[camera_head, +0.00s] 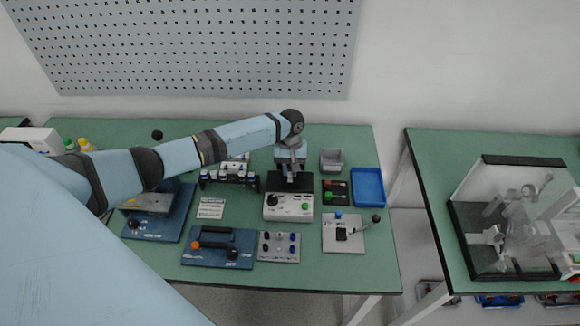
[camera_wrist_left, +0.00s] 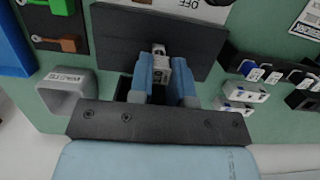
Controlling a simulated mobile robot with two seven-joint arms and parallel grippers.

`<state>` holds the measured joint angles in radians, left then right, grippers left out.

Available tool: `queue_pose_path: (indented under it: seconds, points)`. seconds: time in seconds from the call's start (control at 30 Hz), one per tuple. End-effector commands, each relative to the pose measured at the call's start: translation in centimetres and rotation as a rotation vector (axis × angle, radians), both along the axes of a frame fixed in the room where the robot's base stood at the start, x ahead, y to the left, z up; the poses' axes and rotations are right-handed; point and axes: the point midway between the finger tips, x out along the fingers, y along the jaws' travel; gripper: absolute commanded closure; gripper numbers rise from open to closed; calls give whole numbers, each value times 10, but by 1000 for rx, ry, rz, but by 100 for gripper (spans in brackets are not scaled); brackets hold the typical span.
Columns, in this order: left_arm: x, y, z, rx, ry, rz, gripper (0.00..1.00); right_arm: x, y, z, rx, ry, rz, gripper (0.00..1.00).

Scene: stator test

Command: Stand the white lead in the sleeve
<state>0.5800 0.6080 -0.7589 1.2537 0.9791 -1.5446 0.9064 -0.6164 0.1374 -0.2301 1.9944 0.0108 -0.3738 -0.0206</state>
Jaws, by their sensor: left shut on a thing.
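My left gripper (camera_head: 290,168) reaches over the back middle of the bench, just behind the white control box. In the wrist view its two blue fingers (camera_wrist_left: 161,78) are shut on a small pale grey piece (camera_wrist_left: 160,63), in front of a black plate (camera_wrist_left: 115,35). I cannot tell for sure that this piece is the white lead; most of it is hidden between the fingers. I cannot pick out the sleeve with certainty. My right gripper is not in view.
A grey bin (camera_head: 332,160), a blue tray (camera_head: 368,187) and a black tray (camera_head: 335,198) stand to the right. The control box (camera_head: 289,207) is in front.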

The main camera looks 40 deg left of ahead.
Motion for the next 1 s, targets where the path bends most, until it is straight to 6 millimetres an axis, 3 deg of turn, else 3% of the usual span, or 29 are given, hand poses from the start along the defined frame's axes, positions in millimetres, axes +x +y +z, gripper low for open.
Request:
queue_pose_path:
  seconds: [0.23,0.27,0.37,0.4,0.77,1.0]
  points:
    - [0,0,-1,0,0,0,100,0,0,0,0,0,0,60]
    - [0,0,-1,0,0,0,77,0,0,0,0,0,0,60]
    - [0,0,-1,0,0,0,54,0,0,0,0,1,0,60]
    - [0,0,-1,0,0,0,52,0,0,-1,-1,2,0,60]
    - [0,0,-1,0,0,0,52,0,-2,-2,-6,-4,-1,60]
    - [9,5,44,-1,-4,1,52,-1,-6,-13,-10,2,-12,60]
